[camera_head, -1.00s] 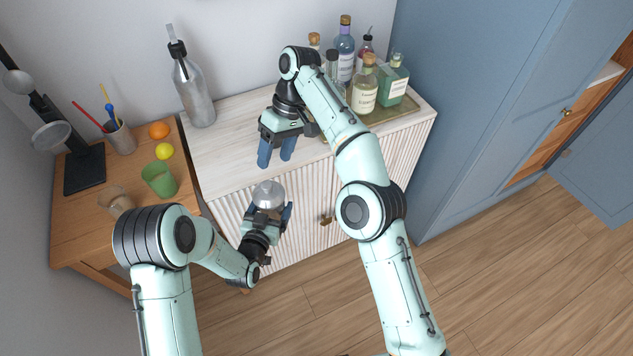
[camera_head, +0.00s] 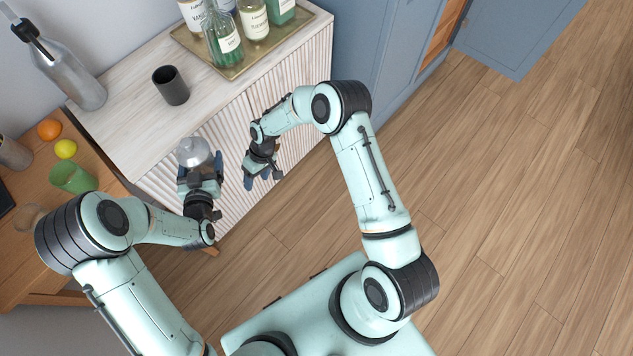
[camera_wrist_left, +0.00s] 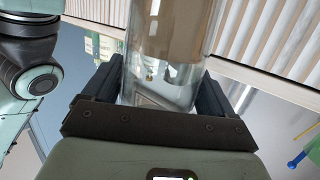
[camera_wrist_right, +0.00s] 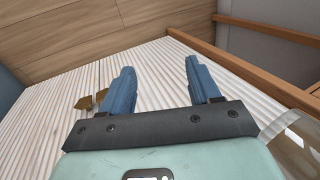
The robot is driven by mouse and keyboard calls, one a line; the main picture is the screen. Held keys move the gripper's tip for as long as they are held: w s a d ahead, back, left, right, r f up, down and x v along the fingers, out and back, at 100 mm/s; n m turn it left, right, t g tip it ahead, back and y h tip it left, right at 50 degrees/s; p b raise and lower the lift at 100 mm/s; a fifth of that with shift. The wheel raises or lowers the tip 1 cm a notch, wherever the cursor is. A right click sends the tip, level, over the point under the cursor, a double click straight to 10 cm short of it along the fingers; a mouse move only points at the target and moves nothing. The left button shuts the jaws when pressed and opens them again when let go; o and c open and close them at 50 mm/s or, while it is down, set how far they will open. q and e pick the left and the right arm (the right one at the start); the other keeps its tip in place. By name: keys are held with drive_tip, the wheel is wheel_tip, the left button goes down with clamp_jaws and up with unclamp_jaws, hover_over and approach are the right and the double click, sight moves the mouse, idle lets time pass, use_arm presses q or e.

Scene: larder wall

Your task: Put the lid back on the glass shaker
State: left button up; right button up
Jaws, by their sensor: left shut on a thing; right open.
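The glass shaker (camera_wrist_left: 165,55) is clear and stands between the fingers of my left gripper (camera_head: 200,168), which is shut on it in front of the cabinet.
The ribbed pale cabinet (camera_head: 130,135) has a dark cup (camera_head: 171,86), a steel bottle (camera_head: 72,78) and a tray (camera_head: 243,67) of several bottles on top. Open floor lies right.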

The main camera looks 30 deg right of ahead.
use_arm(q)
drive_tip(key=shift+r, duration=0.1)
use_arm(e)
drive_tip(key=s+d+f+m, duration=0.1)
drive_tip(key=s+f+m, duration=0.1)
drive_tip(key=s, duration=0.7)
drive_tip(key=s+d+f+m, duration=0.2)
drive_tip(key=s, duration=0.6)
drive_tip(key=s+d+f+m, duration=0.2)
drive_tip(key=s+m, duration=0.1)
drive_tip(key=s, duration=0.6)
drive_tip(key=shift+s+f, duration=0.3)
drive_tip(key=shift+s, duration=0.05)
use_arm(q)
drive_tip(key=shift+r, duration=0.1)
